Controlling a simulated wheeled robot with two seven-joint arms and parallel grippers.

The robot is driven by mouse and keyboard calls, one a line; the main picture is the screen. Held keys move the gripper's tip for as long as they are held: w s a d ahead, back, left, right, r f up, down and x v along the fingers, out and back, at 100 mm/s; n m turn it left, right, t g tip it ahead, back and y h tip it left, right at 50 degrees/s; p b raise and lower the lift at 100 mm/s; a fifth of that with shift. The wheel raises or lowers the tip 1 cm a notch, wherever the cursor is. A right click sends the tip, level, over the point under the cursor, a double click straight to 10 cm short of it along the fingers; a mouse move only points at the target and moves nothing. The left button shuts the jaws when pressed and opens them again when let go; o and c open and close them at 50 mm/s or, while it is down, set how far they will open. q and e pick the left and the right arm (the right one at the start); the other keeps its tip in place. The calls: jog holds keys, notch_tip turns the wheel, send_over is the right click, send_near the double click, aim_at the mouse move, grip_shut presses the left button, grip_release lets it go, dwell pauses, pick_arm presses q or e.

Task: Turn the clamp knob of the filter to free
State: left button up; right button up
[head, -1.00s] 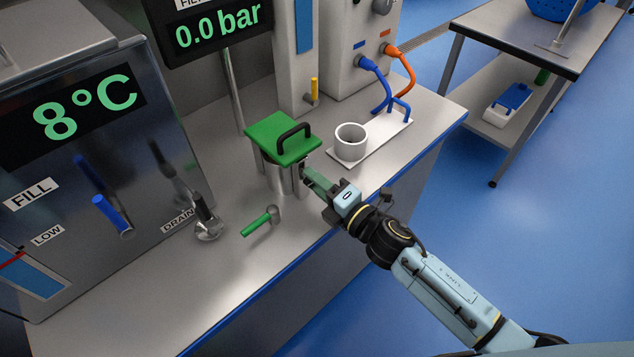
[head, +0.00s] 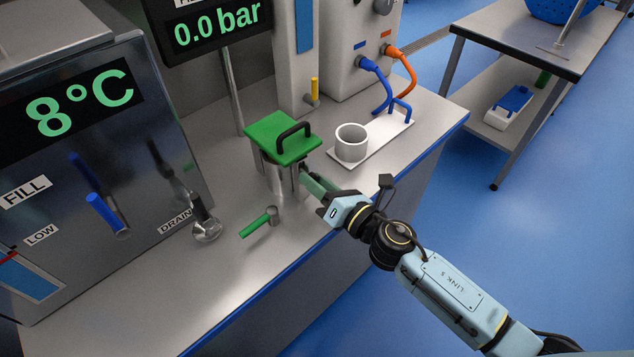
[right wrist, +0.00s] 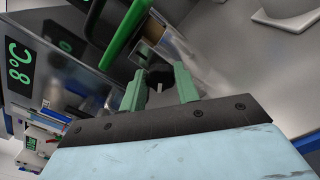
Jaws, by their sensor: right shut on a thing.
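The filter (head: 271,177) is a metal canister with a square green lid (head: 284,138) and a black handle, standing upright on the bench. In the head view the knob is mostly hidden by my fingers. My right gripper (head: 305,173) reaches the filter's right side from the front right and is shut on the knob. The right wrist view shows a finger (right wrist: 133,90) on each side of it. My left gripper is not in view.
A white cup (head: 351,142) stands on a tray behind right. Blue and orange hoses (head: 407,72) hang at the back. The front bench top is clear.

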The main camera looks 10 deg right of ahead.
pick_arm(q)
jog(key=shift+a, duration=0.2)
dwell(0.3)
pick_arm(e)
jog(key=o, duration=1)
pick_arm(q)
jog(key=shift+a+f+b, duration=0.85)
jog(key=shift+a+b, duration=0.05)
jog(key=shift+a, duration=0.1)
pick_arm(e)
jog(key=v, duration=1.3)
jog(key=shift+s+d, duration=0.15)
jog(key=shift+s, duration=0.05)
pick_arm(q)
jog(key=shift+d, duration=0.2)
